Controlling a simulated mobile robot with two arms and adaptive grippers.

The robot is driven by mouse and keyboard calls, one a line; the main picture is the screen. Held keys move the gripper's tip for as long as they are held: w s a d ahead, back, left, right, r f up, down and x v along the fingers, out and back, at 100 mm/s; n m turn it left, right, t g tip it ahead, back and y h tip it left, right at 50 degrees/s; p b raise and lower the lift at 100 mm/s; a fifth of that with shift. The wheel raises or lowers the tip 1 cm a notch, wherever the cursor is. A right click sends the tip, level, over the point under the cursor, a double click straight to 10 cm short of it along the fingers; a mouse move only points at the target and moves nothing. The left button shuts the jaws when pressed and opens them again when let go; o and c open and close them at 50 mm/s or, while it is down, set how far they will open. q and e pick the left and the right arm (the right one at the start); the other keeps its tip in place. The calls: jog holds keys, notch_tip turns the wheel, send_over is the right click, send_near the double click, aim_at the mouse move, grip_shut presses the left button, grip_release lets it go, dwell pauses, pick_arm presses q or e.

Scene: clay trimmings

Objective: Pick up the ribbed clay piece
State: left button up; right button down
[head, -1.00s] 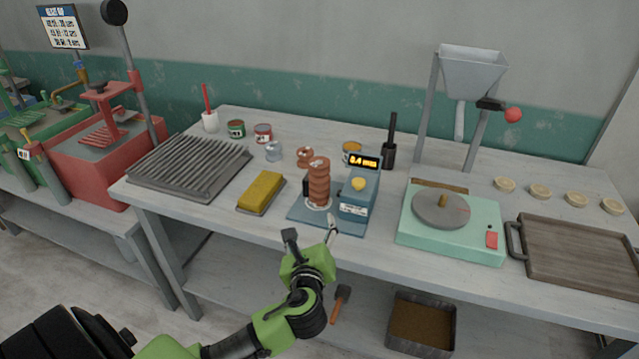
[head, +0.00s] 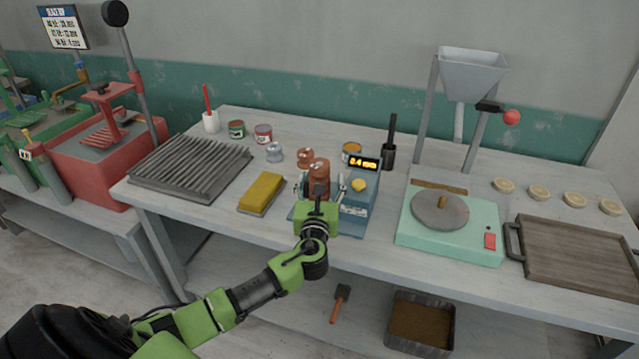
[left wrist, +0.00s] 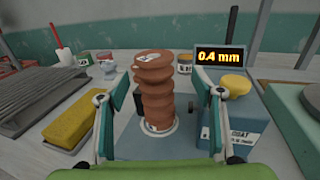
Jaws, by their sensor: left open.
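The ribbed clay piece (head: 318,171) is a reddish-brown stacked-ring column standing upright on the blue gauge device (head: 357,209). In the left wrist view the ribbed clay piece (left wrist: 155,90) stands on a pale round pad, with a small white label low on its side. My left gripper (head: 320,188) is open, its fingers on either side of the piece; it also shows in the left wrist view (left wrist: 160,105), with gaps between the fingers and the clay. The gauge display reads 0.4 mm. My right gripper is not in view.
A yellow sponge-like block (head: 262,192) and a ridged grey rack (head: 190,168) lie to the left. A mint-green wheel device (head: 450,240) and a wooden tray (head: 580,255) are to the right.

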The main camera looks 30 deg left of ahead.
pick_arm(q)
jog(key=x, duration=0.2)
jog(key=p+x, duration=0.1)
jog(key=x, duration=0.2)
jog(key=shift+s+a+f, duration=0.15)
jog(key=shift+s+a, duration=0.05)
jog(key=shift+a, duration=0.15)
jog(key=c, duration=1.5)
jog(key=shift+c, duration=1.2)
jog(key=shift+r, duration=0.2)
